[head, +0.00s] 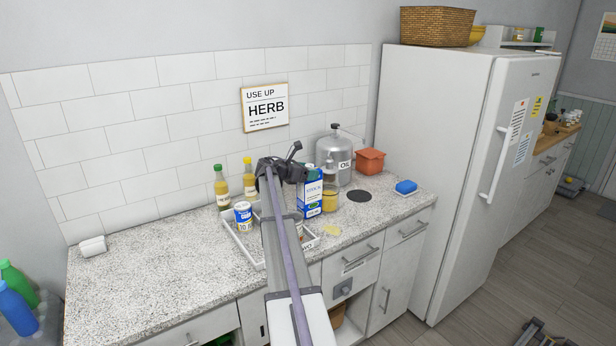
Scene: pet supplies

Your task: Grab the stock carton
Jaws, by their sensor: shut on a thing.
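The stock carton (311,196), blue and white with lettering on its front, is upright above the right part of the counter. My gripper (304,174) reaches in from the left at the carton's top and is shut on it. The arm and gripper hide part of the carton's upper left side. I cannot tell whether its base touches the surface below.
A white tray (242,247) holds a blue-and-white can (243,215); my arm hides its middle. Two bottles (222,187) (249,179) stand behind. A yellow-filled jar (330,202), an oil canister (331,157) and an orange pot (370,160) are close right.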

